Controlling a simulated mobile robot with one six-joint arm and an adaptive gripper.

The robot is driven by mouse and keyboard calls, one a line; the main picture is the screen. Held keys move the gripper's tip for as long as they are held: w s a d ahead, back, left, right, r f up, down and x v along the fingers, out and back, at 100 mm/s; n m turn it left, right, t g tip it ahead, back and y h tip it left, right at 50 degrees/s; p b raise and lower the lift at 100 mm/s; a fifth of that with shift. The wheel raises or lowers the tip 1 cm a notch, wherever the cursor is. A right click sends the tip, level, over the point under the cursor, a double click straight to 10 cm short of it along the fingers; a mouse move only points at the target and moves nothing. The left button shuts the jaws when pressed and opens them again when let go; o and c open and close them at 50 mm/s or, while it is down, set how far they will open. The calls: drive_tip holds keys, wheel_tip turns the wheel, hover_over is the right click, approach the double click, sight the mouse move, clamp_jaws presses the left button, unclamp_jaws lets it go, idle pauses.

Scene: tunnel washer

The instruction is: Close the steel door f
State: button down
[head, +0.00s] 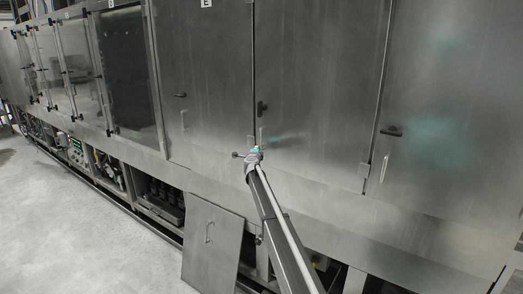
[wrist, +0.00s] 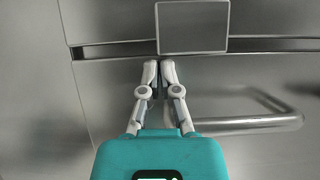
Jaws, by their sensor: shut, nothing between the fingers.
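A tall steel door marked E (head: 205,70) stands left of an unlabelled steel door (head: 318,90), which by its place may be door f. That door has a dark latch (head: 262,108) and a pull handle on its left side; it looks flush or nearly so. My gripper (head: 254,150) is at the lower left corner of it, by the seam with door E. In the wrist view my gripper (wrist: 160,66) is shut and empty, its tips close to a dark seam and a small square plate (wrist: 193,27). A bar handle (wrist: 250,122) is on the right. Contact cannot be told.
Another steel door (head: 455,110) with a dark latch is on the right. A loose panel (head: 211,245) leans against the machine below. Glass-fronted doors (head: 80,65) are farther left. Open grey floor (head: 75,235) lies at the left.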

drive_tip(key=shift+w+d+r, duration=0.2)
drive_tip(key=shift+w+d, duration=0.25)
drive_tip(key=shift+w, duration=0.1)
drive_tip(key=shift+d, duration=0.1)
drive_tip(key=s+a, duration=0.8)
drive_tip(key=s, duration=0.5)
drive_tip(key=shift+s, duration=0.2)
drive_tip(key=shift+f, duration=0.1)
